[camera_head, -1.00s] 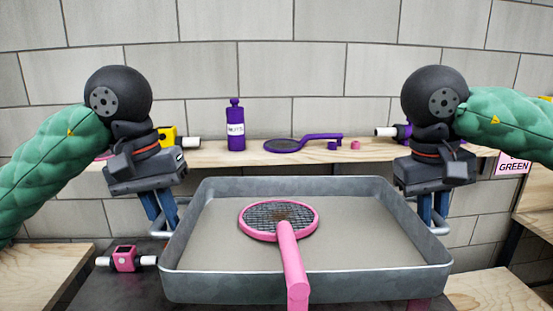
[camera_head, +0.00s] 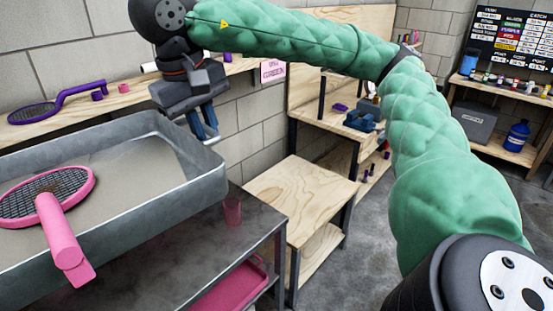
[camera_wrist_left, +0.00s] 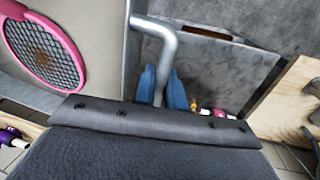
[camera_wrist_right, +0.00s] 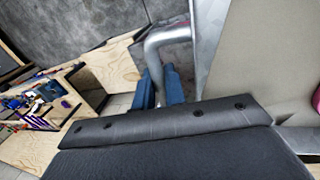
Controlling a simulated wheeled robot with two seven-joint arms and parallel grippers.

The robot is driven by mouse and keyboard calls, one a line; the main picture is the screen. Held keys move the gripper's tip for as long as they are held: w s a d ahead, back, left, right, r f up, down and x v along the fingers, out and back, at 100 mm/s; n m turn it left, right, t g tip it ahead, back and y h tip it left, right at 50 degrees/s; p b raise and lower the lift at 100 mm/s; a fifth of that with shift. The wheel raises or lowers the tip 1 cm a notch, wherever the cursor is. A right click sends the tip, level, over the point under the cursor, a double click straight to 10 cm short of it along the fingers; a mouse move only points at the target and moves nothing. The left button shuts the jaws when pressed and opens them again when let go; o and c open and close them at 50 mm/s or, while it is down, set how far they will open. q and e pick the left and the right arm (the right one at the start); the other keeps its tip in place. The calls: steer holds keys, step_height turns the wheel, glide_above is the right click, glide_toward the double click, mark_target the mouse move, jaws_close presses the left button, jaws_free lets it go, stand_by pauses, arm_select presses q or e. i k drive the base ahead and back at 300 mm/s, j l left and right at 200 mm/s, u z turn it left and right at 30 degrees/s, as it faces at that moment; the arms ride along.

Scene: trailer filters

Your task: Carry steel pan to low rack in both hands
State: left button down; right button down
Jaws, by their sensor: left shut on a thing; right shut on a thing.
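The steel pan (camera_head: 190,190) is a wide grey tray at the left of the head view, its left end cut off by the frame. A pink round-headed strainer (camera_head: 62,240) with a dark mesh lies inside it; its mesh also shows in the left wrist view (camera_wrist_left: 42,50). My right gripper (camera_head: 208,132) is shut on the pan's right handle, and the blue fingers close around the bent bar in the right wrist view (camera_wrist_right: 160,88). My left gripper (camera_wrist_left: 165,88) is shut on the pan's other handle in the left wrist view. It is outside the head view.
A low wooden rack (camera_head: 300,190) stands to the right. A purple strainer (camera_head: 40,112) lies on the back shelf. Grey floor is open farther right.

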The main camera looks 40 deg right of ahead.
mark_target(295, 191)
steer(key=k+l, duration=0.15)
steer(key=l, duration=0.75)
steer(key=k+l+z, duration=0.15)
steer(key=l, duration=0.75)
steer(key=k+l, duration=0.1)
steer(key=l, duration=0.8)
steer(key=k+l+z, duration=0.15)
steer(key=l, duration=0.75)
steer(key=i, duration=0.05)
